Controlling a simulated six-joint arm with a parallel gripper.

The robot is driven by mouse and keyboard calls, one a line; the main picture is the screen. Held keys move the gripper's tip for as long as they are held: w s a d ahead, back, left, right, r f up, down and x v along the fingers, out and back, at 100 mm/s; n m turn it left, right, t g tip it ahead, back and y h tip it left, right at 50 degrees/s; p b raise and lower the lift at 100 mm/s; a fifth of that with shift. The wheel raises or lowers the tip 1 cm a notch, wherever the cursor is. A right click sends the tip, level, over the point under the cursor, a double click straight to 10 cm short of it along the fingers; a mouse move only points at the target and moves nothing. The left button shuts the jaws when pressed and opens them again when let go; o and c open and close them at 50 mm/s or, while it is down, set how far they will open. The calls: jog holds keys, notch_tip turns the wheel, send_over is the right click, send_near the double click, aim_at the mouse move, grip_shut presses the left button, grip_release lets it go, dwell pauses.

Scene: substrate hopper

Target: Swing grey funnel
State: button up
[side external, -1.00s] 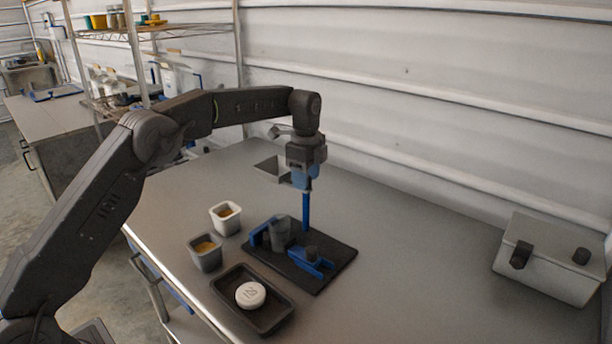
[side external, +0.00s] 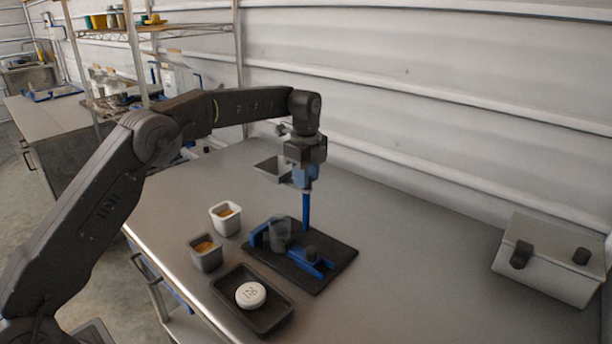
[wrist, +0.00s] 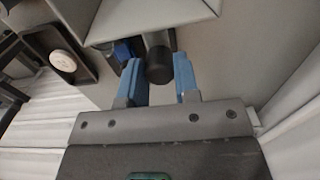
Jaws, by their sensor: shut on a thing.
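The grey funnel (side external: 268,166) has a wide angular mouth and sits high at the blue post (side external: 306,212), left of my gripper. Its pale grey sloping wall (wrist: 150,14) fills the top of the wrist view. My gripper (side external: 302,182) points down above the post, its blue fingers shut on the funnel's dark round handle (wrist: 158,62). The exact contact is partly hidden. The post rises from a black base plate (side external: 336,264). A grey see-through cup (side external: 279,234) stands on the plate under the funnel, beside blue brackets.
A white cup (side external: 225,218) and a grey cup (side external: 206,253), both with brownish contents, stand left of the plate. A dark tray (side external: 275,323) in front holds a white numbered disc (side external: 250,295). A lidded grey box (side external: 550,260) stands far right. The table between is clear.

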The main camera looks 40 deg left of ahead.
jog(key=n, duration=0.4)
jog(key=shift+n, duration=0.3)
jog(key=n, duration=1.3)
jog(key=o, duration=0.7)
jog(key=shift+c, duration=0.2)
jog(key=shift+r, duration=3.5)
